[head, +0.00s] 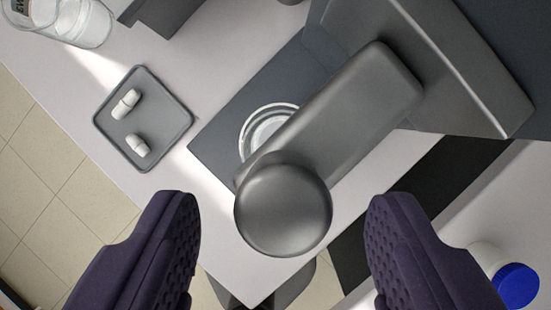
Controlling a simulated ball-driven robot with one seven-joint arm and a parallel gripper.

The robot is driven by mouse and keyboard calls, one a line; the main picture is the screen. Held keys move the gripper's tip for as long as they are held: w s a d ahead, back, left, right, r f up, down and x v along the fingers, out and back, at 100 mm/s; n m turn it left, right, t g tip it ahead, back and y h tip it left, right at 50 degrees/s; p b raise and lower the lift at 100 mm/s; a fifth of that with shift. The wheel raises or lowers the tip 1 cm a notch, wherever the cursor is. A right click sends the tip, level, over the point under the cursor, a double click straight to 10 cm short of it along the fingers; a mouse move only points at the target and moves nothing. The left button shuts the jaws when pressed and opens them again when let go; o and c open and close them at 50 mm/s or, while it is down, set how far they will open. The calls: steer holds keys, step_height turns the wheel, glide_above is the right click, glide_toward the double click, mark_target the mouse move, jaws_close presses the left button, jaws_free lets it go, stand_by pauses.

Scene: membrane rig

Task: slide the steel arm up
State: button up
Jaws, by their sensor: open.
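The steel arm (345,110) is a grey bar that reaches from a dark column at the upper right down to the middle of the head view. A round grey knob (283,211) sits at its near end. My gripper (283,225) is open, with one dark purple finger to each side of the knob in the picture. Free room shows between each finger and the knob, and I see no contact. A round glass or metal dish (268,128) shows below the arm, partly hidden by it.
A grey tray (174,148) with two small white pieces lies at the left. A clear glass jar (72,22) stands at the upper left. A white bottle with a blue cap (515,285) is at the lower right. Tiled floor shows past the table's edge.

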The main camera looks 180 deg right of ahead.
mark_target(284, 220)
steer(key=shift+x, duration=1.5)
steer(key=shift+w, duration=0.1)
jaws_close()
step_height(284, 220, up, 17)
steer(key=p, duration=0.8)
steer(key=shift+r, duration=0.25)
steer(key=shift+w, duration=0.15)
